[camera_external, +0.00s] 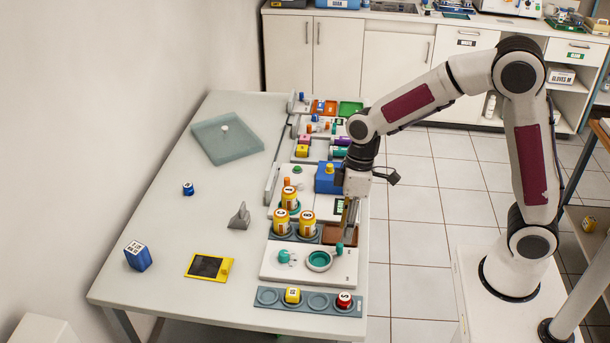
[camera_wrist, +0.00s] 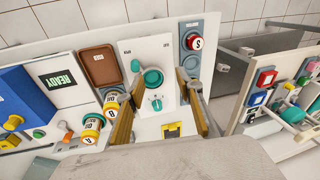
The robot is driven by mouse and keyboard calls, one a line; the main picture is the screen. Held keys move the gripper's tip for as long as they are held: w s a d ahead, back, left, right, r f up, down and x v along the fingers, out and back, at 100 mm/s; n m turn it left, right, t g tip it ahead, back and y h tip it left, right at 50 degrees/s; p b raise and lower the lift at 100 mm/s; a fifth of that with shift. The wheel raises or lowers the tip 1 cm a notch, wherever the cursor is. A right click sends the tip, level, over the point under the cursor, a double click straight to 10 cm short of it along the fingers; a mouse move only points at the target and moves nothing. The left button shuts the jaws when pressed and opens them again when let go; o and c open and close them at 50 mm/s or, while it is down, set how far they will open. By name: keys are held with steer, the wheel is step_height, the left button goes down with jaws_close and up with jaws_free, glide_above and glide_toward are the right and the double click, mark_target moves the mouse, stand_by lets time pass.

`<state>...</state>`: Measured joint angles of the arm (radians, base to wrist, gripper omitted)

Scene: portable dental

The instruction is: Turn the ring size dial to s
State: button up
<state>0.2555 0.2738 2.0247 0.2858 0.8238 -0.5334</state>
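The white panel (camera_external: 291,270) lies on the table's near right part. It carries a teal ring-shaped part (camera_external: 319,261) and a smaller teal-and-white dial (camera_external: 284,257). In the wrist view, the ring part (camera_wrist: 153,78) is above the small dial (camera_wrist: 156,104), which has a white pointer-like mark. The lettering is too small to read, so I cannot tell the dial's setting. My gripper (camera_external: 346,222) points down above the panel's far right side, near the brown tray. In the wrist view my gripper (camera_wrist: 155,84) is open and empty, with the dial appearing between its fingers.
A brown tray (camera_wrist: 98,62) and several yellow cans (camera_external: 307,216) stand beyond the panel. A grey-blue rack (camera_external: 319,307) with a yellow can and a red S can (camera_external: 344,300) is on the near side. A yellow-framed tablet (camera_external: 207,267) lies left. The table's left middle is mostly clear.

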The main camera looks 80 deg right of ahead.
mark_target(284, 253)
steer(key=w+f+n, duration=0.1)
steer(key=w, duration=0.1)
steer(key=w+d+f+n, duration=0.1)
steer(key=w+f, duration=0.1)
steer(key=w, duration=0.1)
steer(key=w+d+f, duration=0.1)
steer(key=w+f, duration=0.1)
steer(key=w, duration=0.1)
steer(key=shift+f+n+t+y, duration=0.2)
steer(key=shift+n+t+y, duration=0.1)
steer(key=shift+n+y, duration=0.1)
steer(key=shift+w+d+r+n+t, duration=0.1)
steer(key=shift+w+r+n+t, duration=0.15)
steer(key=shift+w+n, duration=0.65)
steer(key=shift+w+d+r+n+t, duration=0.1)
steer(key=shift+w+r+n+t, duration=0.2)
steer(key=shift+w+n, duration=0.65)
steer(key=shift+w+r+n+t, duration=0.25)
steer(key=shift+w+n, duration=0.5)
steer(key=shift+w, duration=0.25)
steer(key=shift+f, duration=0.1)
steer(key=shift+x, duration=3.8)
steer(key=shift+a, duration=0.1)
steer(key=shift+c, duration=0.3)
jaws_close()
